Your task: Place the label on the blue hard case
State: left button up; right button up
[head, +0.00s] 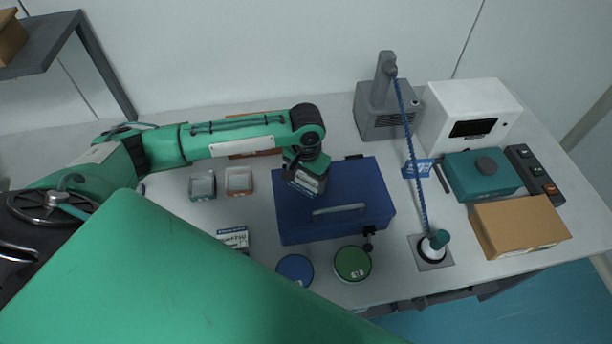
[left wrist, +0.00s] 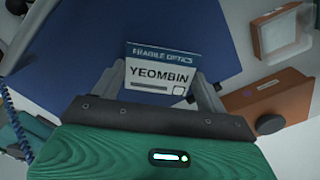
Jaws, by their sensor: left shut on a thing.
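The blue hard case (head: 335,190) lies on the table with its grey handle (head: 338,209) toward the front. It also fills much of the left wrist view (left wrist: 70,50). My left gripper (head: 306,186) is above the left part of the case, pointing down. In the left wrist view its fingers (left wrist: 160,88) are shut on a white label (left wrist: 160,74) with a blue header, reading "FRAGILE OPTICS" and "YEOMBIN". The label is over the case's blue surface; I cannot tell whether it touches. My right gripper is not in view.
Another label-like card (head: 233,238) lies left of the case. A blue round tin (head: 295,269) and a green one (head: 352,263) stand in front. A blue cord hangs from a grey stand (head: 385,110) on the right, near a teal box (head: 481,175) and cardboard box (head: 520,225).

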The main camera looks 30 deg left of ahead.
aim_at(307, 183)
pick_arm(q)
jog(key=shift+s+f, duration=0.5)
jog(key=shift+f, duration=0.3)
jog(key=o, duration=0.9)
jog(key=shift+r, duration=0.1)
jog(key=shift+o, duration=0.3)
jog(key=r+b, duration=0.1)
jog(key=r, duration=0.1)
jog(key=w+r+b, duration=0.1)
jog(key=r, duration=0.1)
jog(key=shift+w+r, duration=0.1)
jog(key=shift+w, duration=0.05)
notch_tip(307, 183, up, 9)
jog(key=b, duration=0.1)
